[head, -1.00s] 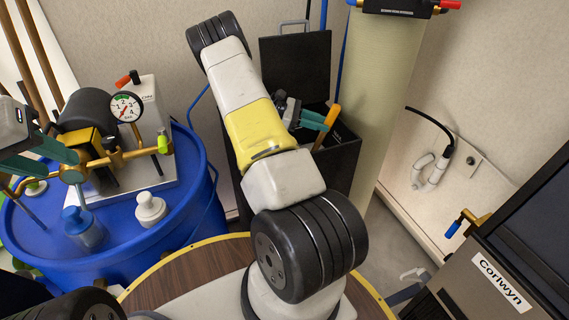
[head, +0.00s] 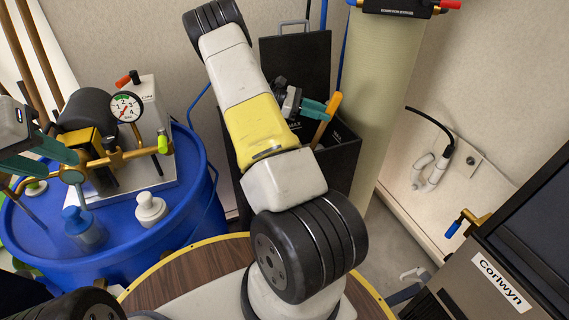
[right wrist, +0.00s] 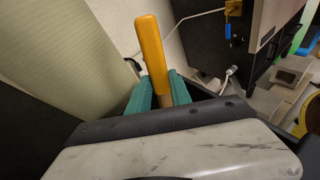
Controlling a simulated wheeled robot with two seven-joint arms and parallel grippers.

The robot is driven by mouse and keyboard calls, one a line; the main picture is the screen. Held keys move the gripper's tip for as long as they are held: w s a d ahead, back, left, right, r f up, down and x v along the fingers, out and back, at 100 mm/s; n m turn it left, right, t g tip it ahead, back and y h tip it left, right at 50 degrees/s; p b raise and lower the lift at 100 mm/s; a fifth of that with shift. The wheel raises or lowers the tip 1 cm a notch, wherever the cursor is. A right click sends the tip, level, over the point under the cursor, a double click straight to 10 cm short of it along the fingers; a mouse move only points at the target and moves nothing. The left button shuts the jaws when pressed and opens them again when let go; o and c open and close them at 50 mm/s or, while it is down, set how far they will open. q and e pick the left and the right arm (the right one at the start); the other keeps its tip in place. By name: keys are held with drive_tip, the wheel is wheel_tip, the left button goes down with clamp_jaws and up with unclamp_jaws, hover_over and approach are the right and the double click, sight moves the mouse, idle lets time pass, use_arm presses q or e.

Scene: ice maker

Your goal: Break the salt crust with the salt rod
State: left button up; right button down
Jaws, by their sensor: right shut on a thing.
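The salt rod has an orange-yellow handle (head: 334,103) and a thin wooden shaft that slants down into the open black bin (head: 345,158). My right gripper (head: 326,110) has teal fingers shut on the rod just below its handle. In the right wrist view, the handle (right wrist: 152,52) stands up between the teal fingers (right wrist: 160,98). The rod's lower end and the salt crust are hidden inside the bin. My left gripper (head: 58,163) is at the far left, above the blue barrel, with its fingers apart and nothing seen between them.
The bin's black lid (head: 300,65) stands upright behind it. A tall beige cylinder (head: 385,95) rises close on the right. The blue barrel (head: 185,225) carries a gauge (head: 126,107), brass pipes and bottles. A dark machine (head: 510,250) stands at the right.

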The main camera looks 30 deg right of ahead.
drive_tip(key=shift+r, duration=2.95)
wheel_tip(320, 180, up, 10)
drive_tip(key=shift+r, duration=0.1)
wheel_tip(320, 180, up, 10)
drive_tip(key=shift+f, duration=0.2)
